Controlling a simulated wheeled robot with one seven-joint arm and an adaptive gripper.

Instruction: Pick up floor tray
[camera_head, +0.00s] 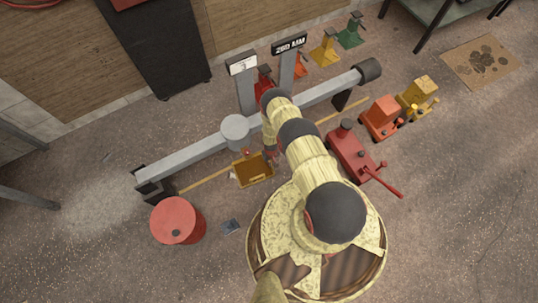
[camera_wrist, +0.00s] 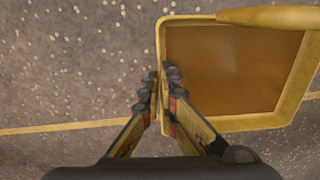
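The floor tray (camera_head: 257,182) is a shallow yellow tray with a brown inside, in front of the grey beam in the head view. In the wrist view its yellow rim (camera_wrist: 161,42) fills the upper right, with a thick yellow bar along the top edge. My gripper (camera_wrist: 163,88) has one dark-padded finger on each side of the tray's left rim, close together, and looks shut on it. In the head view my arm comes down just right of the tray and mostly hides my gripper. I cannot tell whether the tray touches the floor.
A long grey beam (camera_head: 205,147) stands behind the tray. A red drum (camera_head: 174,219) is at the left, a small dark flat object (camera_head: 231,227) in front. A red floor jack (camera_head: 352,152) and orange machine (camera_head: 381,117) stand right. A yellow floor line (camera_wrist: 60,127) passes by.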

